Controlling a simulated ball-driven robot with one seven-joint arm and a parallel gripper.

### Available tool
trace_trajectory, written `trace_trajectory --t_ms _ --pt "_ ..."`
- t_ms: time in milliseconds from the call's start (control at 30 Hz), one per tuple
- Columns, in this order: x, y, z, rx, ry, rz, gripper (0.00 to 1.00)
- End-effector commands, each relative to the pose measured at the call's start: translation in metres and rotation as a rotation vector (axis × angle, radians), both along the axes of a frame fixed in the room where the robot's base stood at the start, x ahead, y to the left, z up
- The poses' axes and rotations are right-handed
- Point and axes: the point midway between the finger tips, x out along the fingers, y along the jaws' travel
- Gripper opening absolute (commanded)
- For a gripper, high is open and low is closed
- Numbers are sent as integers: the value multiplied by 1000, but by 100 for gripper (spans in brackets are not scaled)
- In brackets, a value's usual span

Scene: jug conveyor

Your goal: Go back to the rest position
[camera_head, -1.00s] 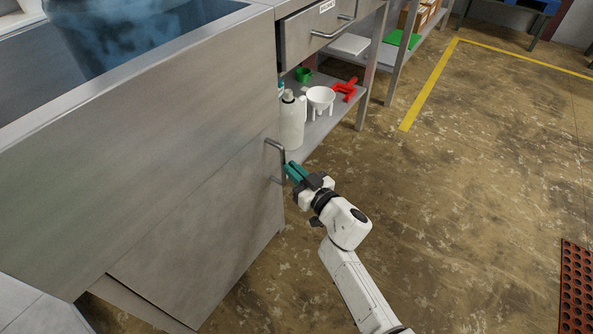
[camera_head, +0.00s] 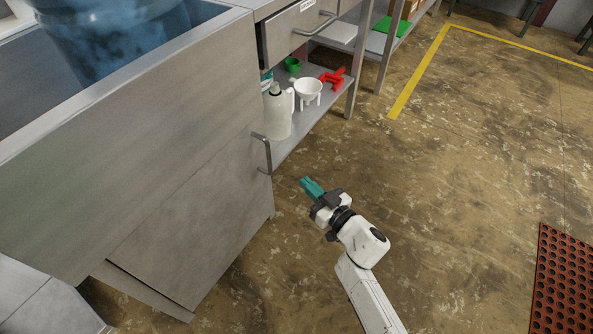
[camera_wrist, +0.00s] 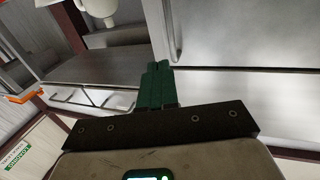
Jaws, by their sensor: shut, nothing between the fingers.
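My gripper (camera_head: 306,184) has green fingers and is shut with nothing between them. In the head view it is in free air over the floor, right of the cabinet door handle (camera_head: 265,153) and apart from it. In the wrist view my gripper (camera_wrist: 157,68) points toward the steel cabinet front, with the handle (camera_wrist: 171,30) just beyond the fingertips. The cabinet door (camera_head: 190,225) stands at a slant, with a dark gap along its lower left edge.
A lower shelf (camera_head: 312,118) holds a white jug (camera_head: 277,113), a white funnel (camera_head: 308,91), a red item (camera_head: 334,77) and a green cup (camera_head: 292,65). A drawer (camera_head: 298,30) is above. A red perforated mat (camera_head: 567,285) lies at right. The floor between is clear.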

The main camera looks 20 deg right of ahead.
Motion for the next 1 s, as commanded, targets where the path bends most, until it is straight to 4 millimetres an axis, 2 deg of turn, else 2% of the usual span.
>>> trace_trajectory --t_ms 200,567,667,767,867,1000 --pt "-20 -10 1 1 1 -2 0" --pt "-22 -15 1 -4 4 -21 0" --pt "-23 -28 2 -20 23 -94 0" --pt "-27 -53 4 -44 72 -218 0" --pt "-39 -81 3 -70 152 -356 0" --pt "-65 -113 -4 -92 301 -512 0"
